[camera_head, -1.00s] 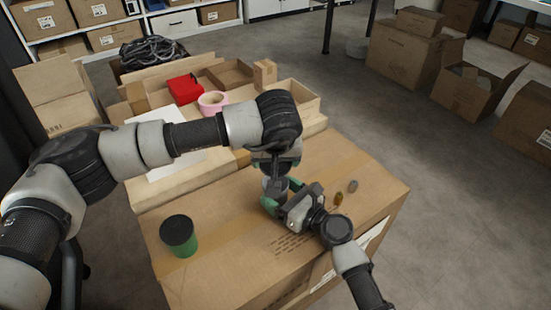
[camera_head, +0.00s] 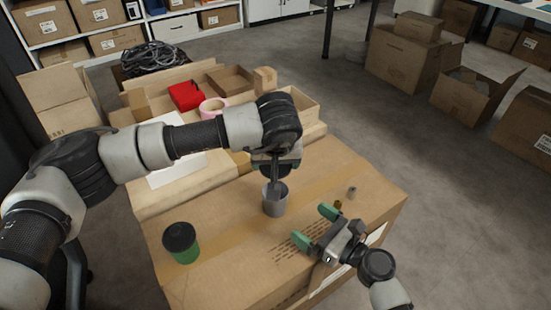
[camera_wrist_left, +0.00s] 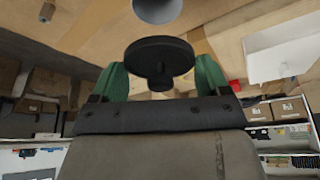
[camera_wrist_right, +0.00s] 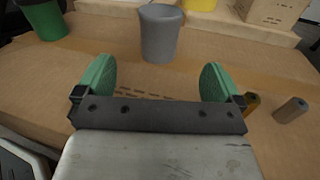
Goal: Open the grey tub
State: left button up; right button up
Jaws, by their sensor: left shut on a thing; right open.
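The grey tub (camera_head: 275,204) stands upright on the big carton, below my left gripper (camera_head: 276,168). In the left wrist view the left gripper is shut on a dark round lid with a knob (camera_wrist_left: 158,58). The lid looks apart from the tub (camera_wrist_left: 157,8); the head view mostly hides it behind the gripper. The right wrist view shows the tub (camera_wrist_right: 160,38) with its top uncovered. My right gripper (camera_head: 314,226) is open and empty, on the near right side of the tub, not touching it.
A green tub with a dark lid (camera_head: 182,243) stands at the left of the carton top (camera_head: 225,225). An open box with a pink roll (camera_head: 212,106) lies behind.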

pick_arm(q)
jog(key=shift+r, duration=0.1)
pick_arm(e)
jog(key=shift+v, duration=1)
